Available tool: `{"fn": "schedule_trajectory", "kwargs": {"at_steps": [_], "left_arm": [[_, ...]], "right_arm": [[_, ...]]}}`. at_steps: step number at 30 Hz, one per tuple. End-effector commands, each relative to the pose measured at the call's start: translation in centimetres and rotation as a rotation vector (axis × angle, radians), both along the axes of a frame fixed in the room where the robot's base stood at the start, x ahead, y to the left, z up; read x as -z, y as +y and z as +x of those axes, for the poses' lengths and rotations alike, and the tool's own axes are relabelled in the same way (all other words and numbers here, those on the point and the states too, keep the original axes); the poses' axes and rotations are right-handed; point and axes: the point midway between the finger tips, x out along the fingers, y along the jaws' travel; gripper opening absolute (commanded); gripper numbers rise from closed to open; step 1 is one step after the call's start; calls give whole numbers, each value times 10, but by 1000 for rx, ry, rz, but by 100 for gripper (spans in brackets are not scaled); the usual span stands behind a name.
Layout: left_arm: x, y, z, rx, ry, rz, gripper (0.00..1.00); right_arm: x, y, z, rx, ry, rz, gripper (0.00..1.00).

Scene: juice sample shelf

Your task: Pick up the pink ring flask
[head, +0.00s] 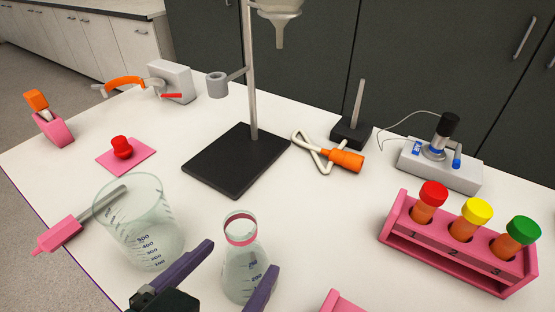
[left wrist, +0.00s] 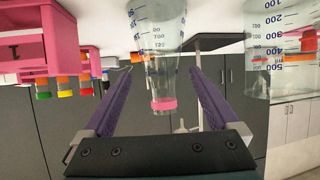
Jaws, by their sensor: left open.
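The pink ring flask (head: 243,268) is a clear conical flask with a pink band around its neck. It stands upright on the white table at the front middle. It also shows upside down in the left wrist view (left wrist: 160,55). My left gripper (head: 242,257) is open, with one purple finger on each side of the flask. The left wrist view shows the fingers (left wrist: 165,85) with gaps between them and the glass. My right gripper is in neither view.
A black stand base (head: 235,165) lies behind. A pink rack (head: 455,255) of capped tubes is at right. Another pink object (head: 342,302) is cut off at the front edge.

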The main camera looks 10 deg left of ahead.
Motion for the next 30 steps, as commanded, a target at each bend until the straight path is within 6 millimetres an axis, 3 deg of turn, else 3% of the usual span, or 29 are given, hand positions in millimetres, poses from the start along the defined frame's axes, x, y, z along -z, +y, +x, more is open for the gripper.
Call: {"fn": "schedule_trajectory", "kwargs": {"at_steps": [16, 25, 30], "left_arm": [[26, -7, 60, -1, 0, 2, 94], [28, -8, 65, -1, 2, 1, 94], [28, -8, 65, 0, 2, 2, 77]], "right_arm": [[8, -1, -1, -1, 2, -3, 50], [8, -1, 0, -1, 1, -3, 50], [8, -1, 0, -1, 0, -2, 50]]}}
